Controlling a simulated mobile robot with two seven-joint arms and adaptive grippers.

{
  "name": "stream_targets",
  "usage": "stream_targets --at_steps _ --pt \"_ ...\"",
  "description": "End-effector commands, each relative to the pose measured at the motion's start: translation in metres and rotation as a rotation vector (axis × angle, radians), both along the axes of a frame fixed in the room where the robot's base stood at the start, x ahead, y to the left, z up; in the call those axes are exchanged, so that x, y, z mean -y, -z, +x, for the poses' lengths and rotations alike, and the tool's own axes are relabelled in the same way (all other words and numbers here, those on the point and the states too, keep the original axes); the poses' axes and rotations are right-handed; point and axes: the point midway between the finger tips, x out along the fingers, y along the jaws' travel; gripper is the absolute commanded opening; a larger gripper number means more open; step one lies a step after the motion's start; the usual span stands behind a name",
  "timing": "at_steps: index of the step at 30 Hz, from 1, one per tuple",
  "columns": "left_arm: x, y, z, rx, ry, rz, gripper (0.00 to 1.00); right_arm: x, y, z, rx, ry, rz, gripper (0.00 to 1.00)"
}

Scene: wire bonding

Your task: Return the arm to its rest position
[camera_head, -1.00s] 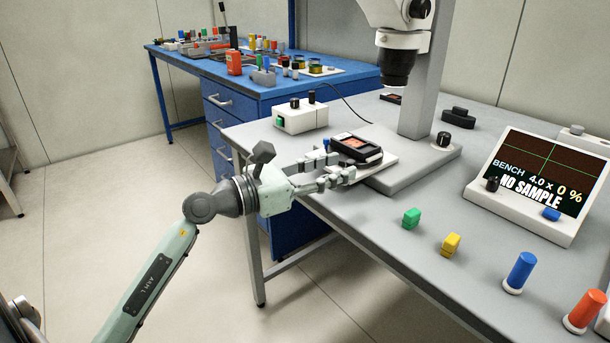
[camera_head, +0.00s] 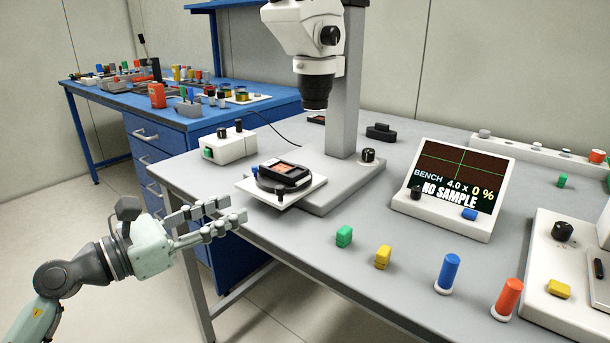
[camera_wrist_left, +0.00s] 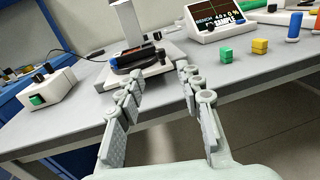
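My left gripper (camera_head: 222,219) is open and empty, in front of the grey bench's left edge. Its fingers also show spread apart in the left wrist view (camera_wrist_left: 160,82), with nothing between them. The black holder with an orange chip (camera_head: 284,174) sits on the white stage plate (camera_head: 310,189) under the microscope (camera_head: 318,60), clear of the fingertips. My right gripper is not in either view.
The display (camera_head: 455,185) reads "NO SAMPLE". Green (camera_head: 344,236) and yellow (camera_head: 383,257) blocks and blue (camera_head: 448,272) and orange (camera_head: 507,298) cylinders line the front. Floor left of the bench is clear.

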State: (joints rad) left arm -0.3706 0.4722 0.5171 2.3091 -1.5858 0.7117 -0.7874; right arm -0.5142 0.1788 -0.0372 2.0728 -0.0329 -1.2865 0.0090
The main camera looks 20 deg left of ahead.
Motion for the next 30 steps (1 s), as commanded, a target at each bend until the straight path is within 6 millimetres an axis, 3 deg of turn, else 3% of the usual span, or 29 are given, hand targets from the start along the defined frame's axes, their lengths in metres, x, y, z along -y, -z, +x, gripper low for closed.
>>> stream_targets --at_steps 5,8,11,13,15,19,24,27,30 --pt "-0.001 -0.005 0.003 0.006 -0.014 -0.108 0.37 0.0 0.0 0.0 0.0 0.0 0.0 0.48" --pt "-0.01 -0.015 0.01 0.013 -0.059 -0.389 0.37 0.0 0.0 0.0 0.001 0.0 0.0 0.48" --pt "-0.042 -0.009 0.02 -0.009 -0.166 -0.837 0.37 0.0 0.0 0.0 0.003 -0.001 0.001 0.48" --pt "-0.074 0.02 0.026 -0.052 -0.285 -1.188 0.37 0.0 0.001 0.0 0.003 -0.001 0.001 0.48" --pt "-0.101 0.066 0.027 -0.106 -0.43 -1.507 0.37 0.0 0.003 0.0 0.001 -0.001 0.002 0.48" --pt "-0.119 0.163 0.012 -0.21 -0.707 -1.931 0.37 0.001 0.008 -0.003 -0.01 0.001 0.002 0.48" --pt "-0.098 0.283 -0.032 -0.348 -1.105 -2.301 0.37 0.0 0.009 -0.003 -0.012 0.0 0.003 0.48" --pt "-0.069 0.342 -0.068 -0.427 -1.363 -2.439 0.37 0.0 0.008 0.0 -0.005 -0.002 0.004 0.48" --pt "-0.036 0.384 -0.105 -0.498 -1.606 -2.518 0.37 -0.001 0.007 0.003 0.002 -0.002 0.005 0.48"
